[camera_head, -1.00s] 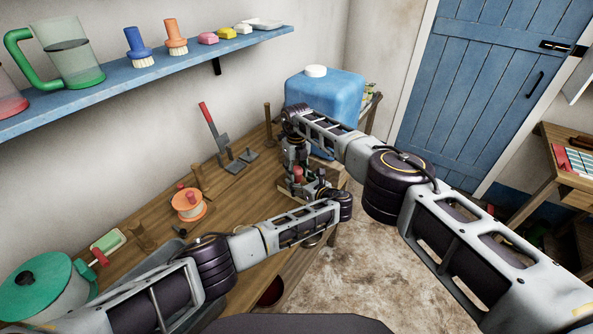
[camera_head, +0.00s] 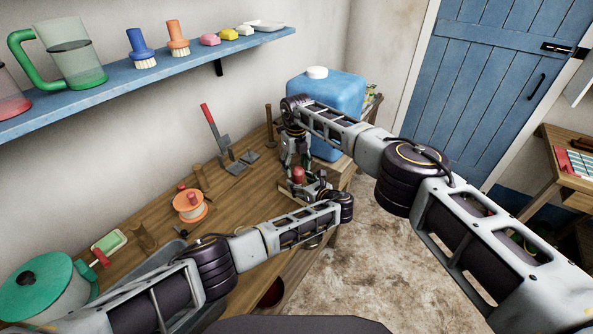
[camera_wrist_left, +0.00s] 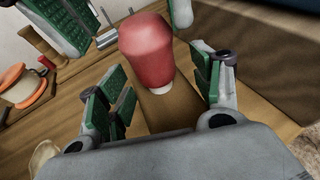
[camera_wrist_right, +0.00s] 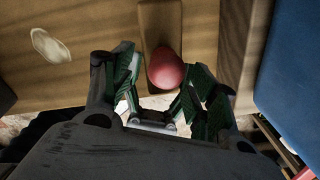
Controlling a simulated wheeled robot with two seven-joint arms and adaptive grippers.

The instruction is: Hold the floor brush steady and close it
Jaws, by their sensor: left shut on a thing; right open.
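The floor brush appears to be the wooden piece with a red knob (camera_head: 298,175) on a pale neck. In the left wrist view the knob (camera_wrist_left: 147,48) stands over a flat wooden body (camera_wrist_left: 167,108). My left gripper (camera_wrist_left: 165,92) is shut on this wooden body, one green-padded finger on each side. My right gripper (camera_head: 296,152) is above the knob, its fingers open. In the right wrist view the knob (camera_wrist_right: 165,68) shows between and just beyond the spread fingertips (camera_wrist_right: 158,90); contact cannot be told. The brush underside is hidden.
A blue container (camera_head: 330,95) stands close behind my right gripper. A red-handled tool (camera_head: 215,135), wooden pegs and an orange spool (camera_head: 190,206) stand on the wooden bench (camera_head: 235,210) to the left. A blue shelf (camera_head: 120,85) hangs above.

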